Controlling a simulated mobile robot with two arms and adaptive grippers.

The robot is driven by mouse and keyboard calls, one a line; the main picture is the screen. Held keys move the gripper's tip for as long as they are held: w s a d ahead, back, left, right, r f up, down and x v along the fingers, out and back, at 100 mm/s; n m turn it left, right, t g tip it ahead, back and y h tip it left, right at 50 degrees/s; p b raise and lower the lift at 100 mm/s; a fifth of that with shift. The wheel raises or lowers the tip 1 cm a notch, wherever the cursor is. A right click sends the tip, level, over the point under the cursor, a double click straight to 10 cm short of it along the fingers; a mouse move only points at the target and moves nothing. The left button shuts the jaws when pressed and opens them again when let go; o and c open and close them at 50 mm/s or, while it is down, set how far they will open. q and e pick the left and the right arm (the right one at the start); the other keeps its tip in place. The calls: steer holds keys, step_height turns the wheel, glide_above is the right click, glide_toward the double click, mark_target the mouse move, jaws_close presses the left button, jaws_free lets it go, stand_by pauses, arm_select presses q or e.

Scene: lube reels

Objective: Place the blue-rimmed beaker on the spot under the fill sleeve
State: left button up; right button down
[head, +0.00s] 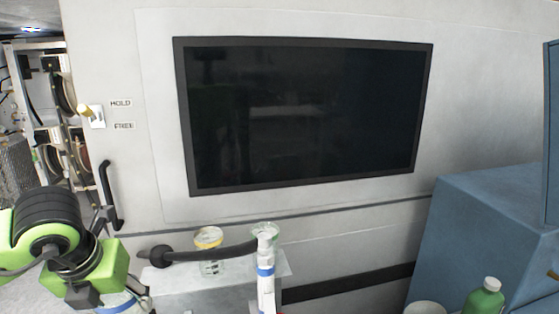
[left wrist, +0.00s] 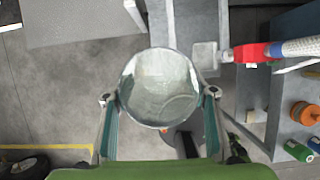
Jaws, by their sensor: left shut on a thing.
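My left gripper (head: 122,302) is at the lower left of the head view, shut on a beaker (head: 112,308) with some blue at its rim. The left wrist view shows the held beaker (left wrist: 160,88) from above, its round mouth between the two fingers; its inside looks pale and it seems empty. A white upright tube with a blue band (head: 265,285), possibly the fill sleeve, stands to the right, at the end of a black bar. The spot under it is hidden. My right gripper is not in view.
A yellow-rimmed beaker (head: 208,238) and a green-rimmed beaker (head: 266,230) are on or behind the grey ledge (head: 180,280), near the black bar (head: 210,254). A blue cabinet (head: 470,225), green bottle (head: 485,300) and pale cup (head: 425,308) are at right.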

arm_select(q)
steer(key=shift+s+d+f+m+h, duration=0.15)
steer(key=shift+s+f+m+h, duration=0.15)
steer(key=shift+m, duration=0.4)
steer(key=m, duration=0.1)
steer(key=f+m+h, duration=0.1)
steer(key=d+m, duration=0.1)
steer(key=shift+s+f+m, duration=0.2)
steer(key=shift+s+m, duration=0.1)
steer(key=m, duration=0.1)
steer(key=m+h, duration=0.1)
steer(key=f+m, duration=0.1)
steer(key=shift+s+d+g+h, duration=0.3)
steer(key=shift+d, duration=0.1)
steer(key=s+d+f+m+g+y, duration=0.1)
steer(key=s+d+f+m+g, duration=0.2)
steer(key=m, duration=1.2)
steer(key=s+d+f+m+g+y, duration=0.1)
steer(key=s+d+f+m+g, duration=0.3)
steer(key=m, duration=1.1)
steer(key=shift+s+d+f+g, duration=0.15)
steer(key=shift+s+d+g, duration=0.1)
steer(key=shift+s+g, duration=0.45)
steer(key=shift+w, duration=0.1)
